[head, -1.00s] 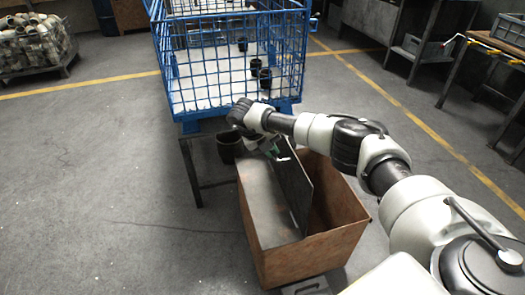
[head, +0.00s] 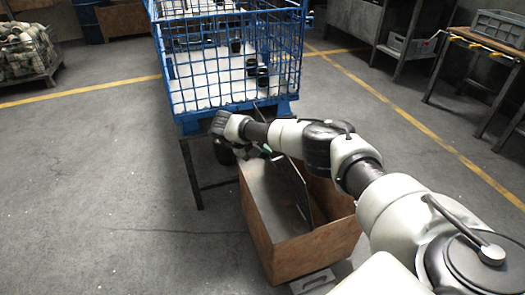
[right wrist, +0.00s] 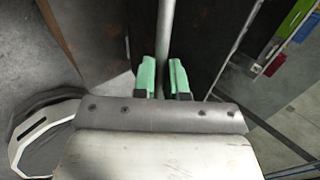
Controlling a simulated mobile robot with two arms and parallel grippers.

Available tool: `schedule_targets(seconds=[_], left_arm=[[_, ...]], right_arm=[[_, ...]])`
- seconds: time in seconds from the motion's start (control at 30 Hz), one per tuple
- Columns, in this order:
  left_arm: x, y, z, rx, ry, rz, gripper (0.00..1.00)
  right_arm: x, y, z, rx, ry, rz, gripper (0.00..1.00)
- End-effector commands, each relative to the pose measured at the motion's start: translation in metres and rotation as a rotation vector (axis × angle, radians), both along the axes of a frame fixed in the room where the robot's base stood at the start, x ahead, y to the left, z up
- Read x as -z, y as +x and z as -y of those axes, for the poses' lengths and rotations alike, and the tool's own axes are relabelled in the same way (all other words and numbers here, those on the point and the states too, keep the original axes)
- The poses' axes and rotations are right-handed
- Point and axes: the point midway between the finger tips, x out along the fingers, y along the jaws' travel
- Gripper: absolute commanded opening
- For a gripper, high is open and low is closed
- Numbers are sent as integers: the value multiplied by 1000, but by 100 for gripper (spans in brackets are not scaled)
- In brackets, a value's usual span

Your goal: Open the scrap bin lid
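The scrap bin (head: 318,248) is a rusty brown box on the floor in the lower middle of the head view. Its dark lid (head: 296,196) stands up near the middle, leaning slightly left, with the right part of the bin open. A flat grey surface (head: 265,190) lies left of the lid. My right gripper (head: 266,151) is at the lid's far upper end, partly hidden by my wrist. In the right wrist view its green fingertips (right wrist: 163,80) are close on both sides of a thin grey bar (right wrist: 165,35), apparently the lid's edge or handle. My left gripper is not in view.
A blue wire cage (head: 225,65) on a dark stand is just behind the bin, close to my right wrist. A workbench (head: 480,45) is at the far right and a crate of parts (head: 28,52) at the far left. The floor left of the bin is clear.

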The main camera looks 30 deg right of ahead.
Motion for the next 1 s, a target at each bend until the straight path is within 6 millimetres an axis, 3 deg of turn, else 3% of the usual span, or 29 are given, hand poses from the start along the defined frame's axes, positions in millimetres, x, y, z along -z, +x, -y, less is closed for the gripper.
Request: schedule_targets(seconds=[0.03, 0.17, 0.2, 0.57, 0.83, 1.0], left_arm=[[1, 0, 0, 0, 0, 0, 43], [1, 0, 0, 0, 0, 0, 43], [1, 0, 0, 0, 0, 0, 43], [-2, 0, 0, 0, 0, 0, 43], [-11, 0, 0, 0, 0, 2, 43], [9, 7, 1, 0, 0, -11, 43]], right_arm=[[8, -4, 1, 3, 4, -14, 17], [7, -4, 1, 2, 3, -11, 37], [7, -3, 1, 2, 3, -10, 38], [-3, 0, -6, 0, 3, -6, 38], [-42, 8, -40, -1, 3, -3, 38], [-62, 13, -59, 1, 2, -5, 38]])
